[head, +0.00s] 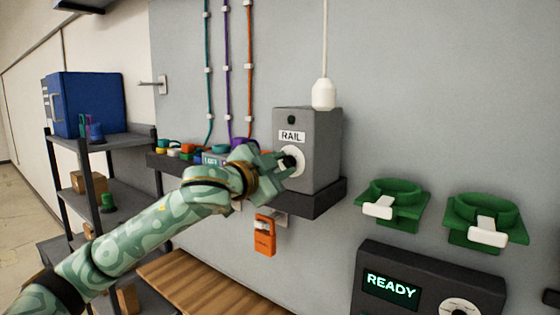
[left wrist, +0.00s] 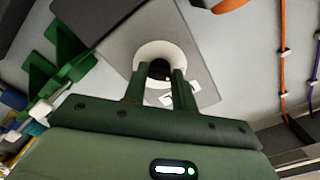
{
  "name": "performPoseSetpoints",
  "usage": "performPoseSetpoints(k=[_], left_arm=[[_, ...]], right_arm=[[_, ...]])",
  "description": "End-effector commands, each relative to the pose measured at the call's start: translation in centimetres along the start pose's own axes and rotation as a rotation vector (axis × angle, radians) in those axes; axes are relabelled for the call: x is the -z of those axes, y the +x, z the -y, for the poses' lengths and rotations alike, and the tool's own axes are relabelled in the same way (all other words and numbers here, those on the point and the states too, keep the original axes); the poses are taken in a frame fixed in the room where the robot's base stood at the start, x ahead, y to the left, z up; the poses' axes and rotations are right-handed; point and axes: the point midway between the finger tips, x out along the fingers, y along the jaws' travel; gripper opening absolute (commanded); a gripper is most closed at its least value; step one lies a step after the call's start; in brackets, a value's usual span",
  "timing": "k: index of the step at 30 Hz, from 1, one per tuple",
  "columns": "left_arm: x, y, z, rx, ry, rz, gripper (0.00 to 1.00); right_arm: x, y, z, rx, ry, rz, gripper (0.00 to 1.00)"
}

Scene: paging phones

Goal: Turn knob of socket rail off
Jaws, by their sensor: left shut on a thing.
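The socket rail box (head: 318,150) is a grey box labelled RAIL, standing on a dark wall shelf, with a small dark green lamp above the label. Its knob (head: 289,161) is black on a round white dial on the front face. My left gripper (head: 284,164) reaches it from the left and is shut on the knob. In the left wrist view the two green fingers are on either side of the black knob (left wrist: 159,69), in front of the white dial (left wrist: 150,52). The fingers hide part of the dial and the label. My right gripper is not in view.
A white pull handle (head: 324,94) hangs on a cord close above the box. Green holders (head: 393,203) and a READY panel (head: 428,278) are at the right. An orange tag (head: 265,235) hangs below the shelf (head: 317,205). A dark rack with a blue box (head: 92,104) stands left.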

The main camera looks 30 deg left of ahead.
Motion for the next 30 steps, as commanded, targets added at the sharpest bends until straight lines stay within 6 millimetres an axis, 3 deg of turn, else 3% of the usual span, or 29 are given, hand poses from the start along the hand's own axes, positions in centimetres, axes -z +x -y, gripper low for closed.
performPoseSetpoints(k=[19, 20, 22, 30], left_arm=[[-0.10, 0.03, -0.21, -0.005, -0.051, 0.002, 0.04], [-0.10, 0.03, -0.21, -0.005, -0.051, 0.002, 0.33], [-0.09, 0.03, -0.18, -0.004, -0.051, 0.002, 0.49], [-0.04, -0.04, -0.07, -0.002, -0.049, 0.001, 0.49]], right_arm=[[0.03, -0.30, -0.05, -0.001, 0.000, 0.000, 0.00], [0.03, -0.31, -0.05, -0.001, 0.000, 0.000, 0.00], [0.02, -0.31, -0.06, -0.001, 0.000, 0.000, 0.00], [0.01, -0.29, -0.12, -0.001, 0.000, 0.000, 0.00]])
